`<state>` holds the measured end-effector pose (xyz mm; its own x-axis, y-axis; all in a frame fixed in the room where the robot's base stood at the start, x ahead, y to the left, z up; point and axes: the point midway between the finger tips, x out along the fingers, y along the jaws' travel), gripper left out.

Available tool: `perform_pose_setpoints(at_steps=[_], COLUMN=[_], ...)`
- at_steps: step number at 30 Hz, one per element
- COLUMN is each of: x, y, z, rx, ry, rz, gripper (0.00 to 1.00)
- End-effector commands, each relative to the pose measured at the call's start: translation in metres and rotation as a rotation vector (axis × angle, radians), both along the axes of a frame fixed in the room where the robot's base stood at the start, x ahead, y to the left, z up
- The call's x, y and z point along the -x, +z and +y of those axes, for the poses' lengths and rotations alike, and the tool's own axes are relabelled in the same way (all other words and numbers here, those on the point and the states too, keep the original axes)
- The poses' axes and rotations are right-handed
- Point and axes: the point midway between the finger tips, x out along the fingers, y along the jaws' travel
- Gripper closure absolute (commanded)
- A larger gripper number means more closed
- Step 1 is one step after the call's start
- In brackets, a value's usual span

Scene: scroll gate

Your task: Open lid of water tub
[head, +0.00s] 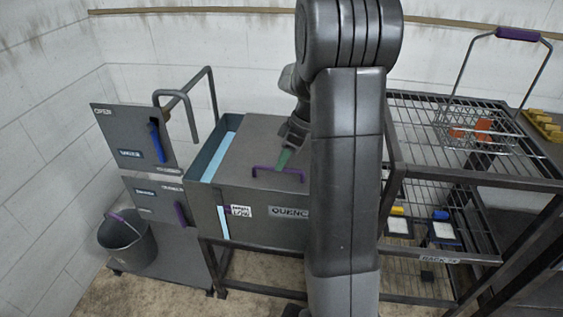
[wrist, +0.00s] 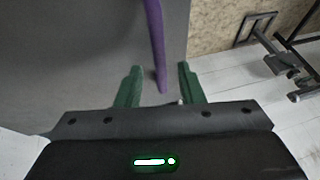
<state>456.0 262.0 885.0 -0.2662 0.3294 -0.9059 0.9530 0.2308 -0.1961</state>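The water tub (head: 262,222) is a grey box labelled "QUENC...", right of a grey cabinet. Its flat grey lid (head: 245,150) covers most of the top. A strip of light blue water (head: 222,157) shows along the left side, beside the lid. A purple bar handle (head: 277,169) stands on the lid; it shows large in the wrist view (wrist: 156,40). My gripper (head: 284,160) is at this handle, pointing down. In the wrist view its green fingers (wrist: 159,70) are apart, with the handle between them and gaps on both sides. My arm hides the tub's right part.
A cabinet with an upper panel (head: 133,137) and a purple-handled lower drawer (head: 155,200) stands left. A bent grey pipe (head: 181,101) rises behind it. A bucket (head: 127,240) is at lower left. A wire rack (head: 470,150) holding a purple-handled basket (head: 490,125) stands right.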

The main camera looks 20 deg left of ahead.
Motion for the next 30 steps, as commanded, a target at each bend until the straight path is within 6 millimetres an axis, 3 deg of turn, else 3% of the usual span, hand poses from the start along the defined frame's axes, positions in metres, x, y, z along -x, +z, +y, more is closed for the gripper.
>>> perform_pose_setpoints(at_steps=[4, 13, 14, 19, 30], x=[0.0035, 0.0037, 0.0037, 0.0036, 0.0016], y=[-0.0102, -0.0123, -0.0123, -0.0122, -0.0047], z=[0.0035, 0.0045, 0.0045, 0.0043, 0.0045], rx=[0.001, 0.000, 0.000, 0.000, 0.003], ry=[0.001, 0.000, 0.000, 0.000, 0.000], rz=[0.001, -0.001, -0.001, -0.001, 0.012], gripper=[0.66, 0.66, 0.68, 1.00, 1.00])
